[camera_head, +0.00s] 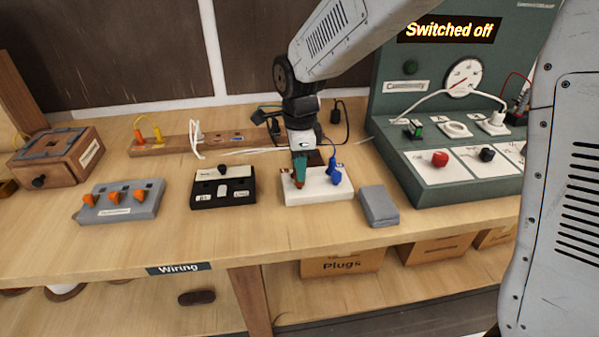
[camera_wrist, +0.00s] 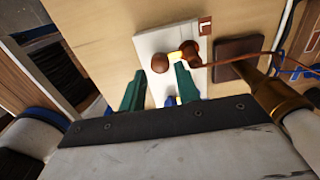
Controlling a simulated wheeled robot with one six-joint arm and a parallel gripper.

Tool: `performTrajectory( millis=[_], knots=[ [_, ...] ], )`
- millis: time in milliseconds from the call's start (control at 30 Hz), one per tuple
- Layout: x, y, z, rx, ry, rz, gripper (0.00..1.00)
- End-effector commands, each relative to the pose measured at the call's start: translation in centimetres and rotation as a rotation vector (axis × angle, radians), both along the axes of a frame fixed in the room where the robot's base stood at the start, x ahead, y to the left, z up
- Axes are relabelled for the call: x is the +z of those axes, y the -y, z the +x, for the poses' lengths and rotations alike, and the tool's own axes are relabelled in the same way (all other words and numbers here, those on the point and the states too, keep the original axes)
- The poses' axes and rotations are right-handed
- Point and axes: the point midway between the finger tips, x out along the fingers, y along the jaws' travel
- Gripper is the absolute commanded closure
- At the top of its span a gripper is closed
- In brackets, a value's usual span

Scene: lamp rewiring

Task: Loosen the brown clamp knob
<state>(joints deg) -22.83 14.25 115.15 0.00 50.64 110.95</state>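The white clamp block (camera_head: 318,193) stands on the workbench under my gripper (camera_head: 299,170). In the wrist view its white top (camera_wrist: 158,43) carries a round brown clamp knob (camera_wrist: 160,63). A second brown part with a yellowish piece (camera_wrist: 193,53) sits beside the knob, and a brown wire runs off it to the right. My gripper's two green fingers (camera_wrist: 160,76) are apart, with the knob just beyond and between their tips. I cannot tell whether they touch it. A blue knob (camera_head: 336,179) is on the block's right side.
A black switch box (camera_head: 224,203) is left of the block and a grey block (camera_head: 379,205) is right of it. The green test console (camera_head: 440,185) stands further right; its display reads "Switched off". A brass lamp part (camera_wrist: 277,99) shows in the wrist view.

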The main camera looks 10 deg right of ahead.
Motion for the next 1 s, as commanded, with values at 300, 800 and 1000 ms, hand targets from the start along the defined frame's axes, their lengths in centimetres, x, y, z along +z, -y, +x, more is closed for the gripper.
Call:
performTrajectory(
  millis=[300,800,1000],
  knots=[
    [-2.7,0.0,0.0,0.001,0.0,0.0,0.68],
    [-2.7,0.0,0.0,0.003,0.001,0.0,1.0],
    [-2.7,0.0,0.0,0.037,0.001,0.0,1.0]
  ],
)
